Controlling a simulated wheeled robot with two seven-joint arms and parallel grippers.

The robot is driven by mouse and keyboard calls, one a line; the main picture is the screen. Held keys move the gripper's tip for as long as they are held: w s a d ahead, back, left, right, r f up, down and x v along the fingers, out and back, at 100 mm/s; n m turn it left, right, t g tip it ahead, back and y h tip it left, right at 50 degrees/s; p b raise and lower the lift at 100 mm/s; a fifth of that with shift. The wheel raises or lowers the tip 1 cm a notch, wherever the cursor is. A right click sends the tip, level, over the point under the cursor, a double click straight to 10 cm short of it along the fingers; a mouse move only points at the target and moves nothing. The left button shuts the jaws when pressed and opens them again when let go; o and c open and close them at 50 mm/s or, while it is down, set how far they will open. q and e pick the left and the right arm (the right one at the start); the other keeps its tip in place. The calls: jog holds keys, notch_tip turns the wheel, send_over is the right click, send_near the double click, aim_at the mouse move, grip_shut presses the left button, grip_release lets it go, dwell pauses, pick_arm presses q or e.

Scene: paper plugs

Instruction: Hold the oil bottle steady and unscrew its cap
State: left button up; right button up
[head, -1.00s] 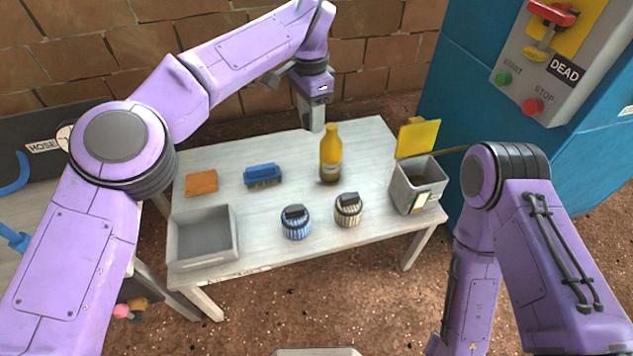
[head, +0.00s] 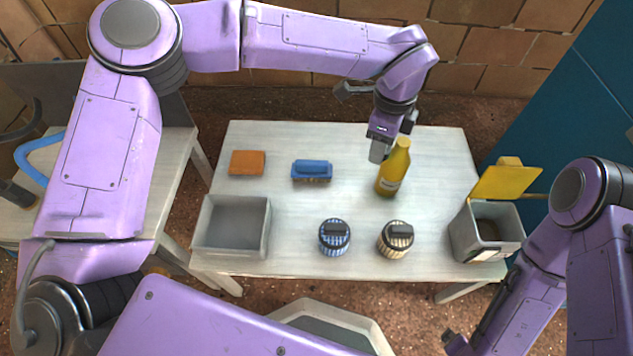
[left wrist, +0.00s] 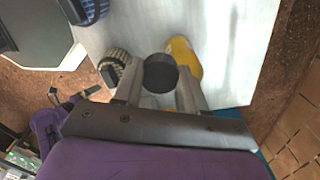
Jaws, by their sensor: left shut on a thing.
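The yellow oil bottle (head: 394,170) stands upright on the white table, right of the middle. Its yellow top shows no dark cap in the head view. My left gripper (head: 379,152) is just left of the bottle's upper part. In the left wrist view it is shut on a round dark cap (left wrist: 160,74). The bottle (left wrist: 186,58) shows beside and beyond the cap there, and the cap looks apart from its neck. The cap is hidden in the head view. My right arm hangs at the lower right, its fingers not clearly seen.
On the white table (head: 300,210) are an orange block (head: 247,162), a blue brush (head: 312,170), an empty grey tray (head: 232,227), a blue jar (head: 334,238) and a tan jar (head: 397,238). A grey bin (head: 487,232) with a raised yellow lid stands at the right.

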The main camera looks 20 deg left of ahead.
pick_arm(q)
jog(key=s+a+f+m, duration=0.1)
jog(key=s, duration=0.4)
jog(key=s+a+f+m, duration=0.1)
jog(key=s+f, duration=0.1)
jog(key=s, duration=0.3)
jog(key=s+a+f+m, duration=0.1)
jog(key=s+f+m, duration=0.1)
jog(key=s, duration=0.2)
jog(key=shift+s+a+f, duration=0.25)
jog(key=shift+s+a, duration=0.15)
jog(key=b, duration=0.2)
send_near(303, 205)
jog(key=s+d+r, duration=0.2)
jog(key=s+d, duration=0.1)
jog(key=d, duration=0.1)
jog(key=a+f, duration=0.1)
jog(key=w+f+b, duration=0.1)
jog(key=w+a+f, duration=0.1)
jog(key=shift+a+f+b, duration=0.3)
jog(key=shift+f, duration=0.1)
jog(key=shift+w+a+f, duration=0.15)
jog(key=shift+a+f, duration=0.05)
jog(key=shift+f, duration=0.05)
jog(key=f, duration=0.1)
jog(key=f+b, duration=0.1)
jog(key=f, duration=0.1)
jog(key=a+f, duration=0.1)
jog(key=shift+w+f+b, duration=0.2)
jog(key=shift+w+b, duration=0.2)
